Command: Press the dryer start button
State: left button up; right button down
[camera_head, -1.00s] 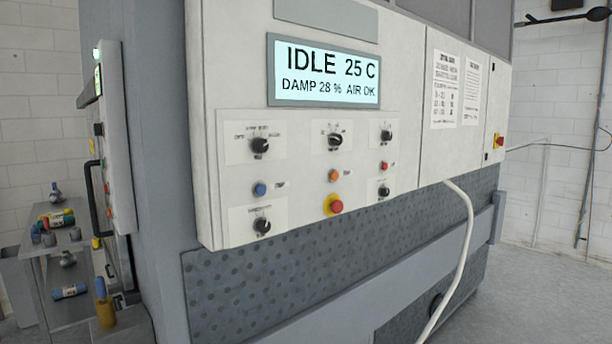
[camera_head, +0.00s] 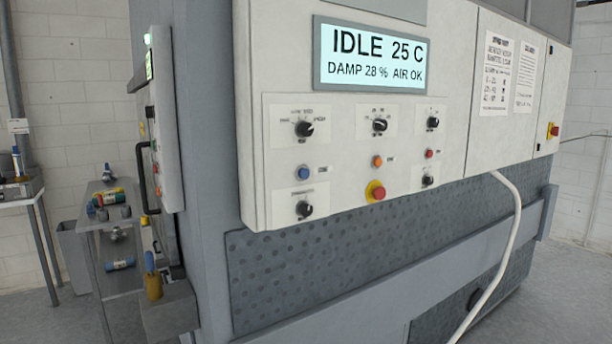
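The dryer's control panel (camera_head: 345,205) faces me in the head view. Its display (camera_head: 372,58) reads IDLE, 25 C, DAMP 28 %, AIR OK. A blue button (camera_head: 303,173), an orange button (camera_head: 377,161) and a small red button (camera_head: 429,154) sit in a row below black knobs. A red mushroom button on a yellow base (camera_head: 376,191) sits below the orange one. The small labels beside the buttons are too blurred to tell which one is start. Neither of my grippers shows in the view.
At the left stands a grey shelf (camera_head: 122,277) with bottles and coloured items. A narrow table (camera_head: 22,198) is at the far left. A white hose (camera_head: 511,235) hangs from the machine to the floor. Floor at the right (camera_head: 560,290) is clear.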

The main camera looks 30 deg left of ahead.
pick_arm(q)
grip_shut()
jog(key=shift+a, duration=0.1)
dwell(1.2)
